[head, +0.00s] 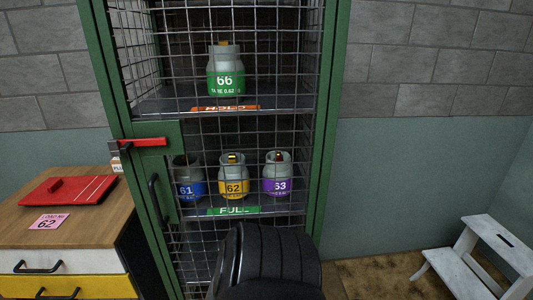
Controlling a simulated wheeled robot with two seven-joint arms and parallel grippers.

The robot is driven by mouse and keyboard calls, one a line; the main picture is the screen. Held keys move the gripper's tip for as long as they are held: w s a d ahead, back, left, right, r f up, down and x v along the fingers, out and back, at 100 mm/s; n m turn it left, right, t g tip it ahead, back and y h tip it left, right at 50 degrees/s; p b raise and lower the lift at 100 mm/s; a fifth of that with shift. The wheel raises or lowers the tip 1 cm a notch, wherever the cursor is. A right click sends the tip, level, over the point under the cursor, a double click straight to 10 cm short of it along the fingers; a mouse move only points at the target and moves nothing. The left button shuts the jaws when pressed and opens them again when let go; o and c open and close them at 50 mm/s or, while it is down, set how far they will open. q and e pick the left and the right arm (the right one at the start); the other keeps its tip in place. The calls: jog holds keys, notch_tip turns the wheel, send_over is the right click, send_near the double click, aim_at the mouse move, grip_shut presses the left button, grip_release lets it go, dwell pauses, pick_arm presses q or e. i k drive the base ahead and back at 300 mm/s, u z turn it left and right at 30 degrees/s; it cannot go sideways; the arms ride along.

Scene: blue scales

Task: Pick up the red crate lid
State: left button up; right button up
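The red crate lid (85,190) is a flat red panel with a small raised red block near its left side. It lies flat on the wooden top of a drawer cabinet (95,225) at the left of the head view. Neither my left nor my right gripper shows in this view, and nothing is seen touching the lid.
A pink card marked 62 (47,222) lies in front of the lid. A green-framed mesh locker (325,130) with numbered gas cylinders stands right of the drawers, its red latch bar (142,142) near the lid. A white step stool (485,255) stands at far right.

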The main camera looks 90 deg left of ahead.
aim_at(67, 191)
jog(key=k, duration=0.45)
jog(key=u, duration=1.65)
